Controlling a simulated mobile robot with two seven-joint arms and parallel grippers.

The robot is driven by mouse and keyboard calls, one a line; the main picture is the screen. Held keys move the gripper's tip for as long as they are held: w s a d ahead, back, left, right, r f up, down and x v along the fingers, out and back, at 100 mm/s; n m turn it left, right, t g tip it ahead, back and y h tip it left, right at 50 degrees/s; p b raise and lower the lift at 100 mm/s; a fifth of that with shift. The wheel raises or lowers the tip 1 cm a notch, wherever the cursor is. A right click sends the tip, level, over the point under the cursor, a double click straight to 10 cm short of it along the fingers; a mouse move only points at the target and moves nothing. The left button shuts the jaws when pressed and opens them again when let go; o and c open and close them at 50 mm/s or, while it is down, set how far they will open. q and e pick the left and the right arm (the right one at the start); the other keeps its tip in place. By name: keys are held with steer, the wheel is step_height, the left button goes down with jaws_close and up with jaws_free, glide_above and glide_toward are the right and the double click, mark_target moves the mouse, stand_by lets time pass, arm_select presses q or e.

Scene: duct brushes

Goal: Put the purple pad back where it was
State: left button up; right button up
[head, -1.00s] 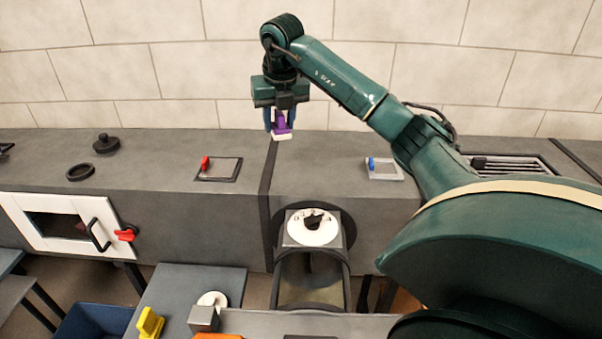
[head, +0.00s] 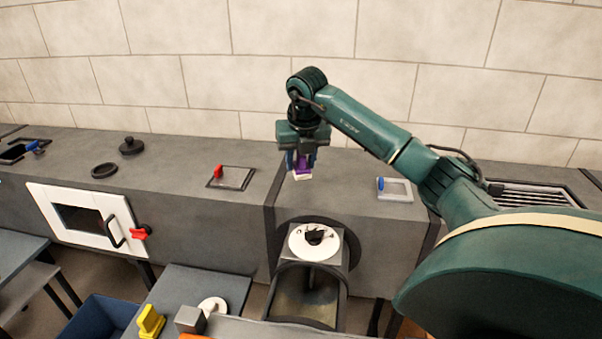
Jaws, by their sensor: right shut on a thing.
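The purple pad (head: 302,167) has a purple grip on top and a pale, whitish underside. My right gripper (head: 301,163) is shut on its purple grip. It holds the pad over the grey duct top (head: 340,180), just right of the dark seam band. Whether the pad's underside touches the duct top I cannot tell. My left gripper is not in view.
A white disc (head: 299,242) sits at the opening below. A yellow block (head: 150,322) and blue bin (head: 100,318) are in front.

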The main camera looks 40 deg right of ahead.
mark_target(301, 173)
steer(key=shift+f, duration=1.8)
steer(key=shift+f, duration=0.1)
steer(key=o, duration=0.9)
steer(key=v, duration=1.2)
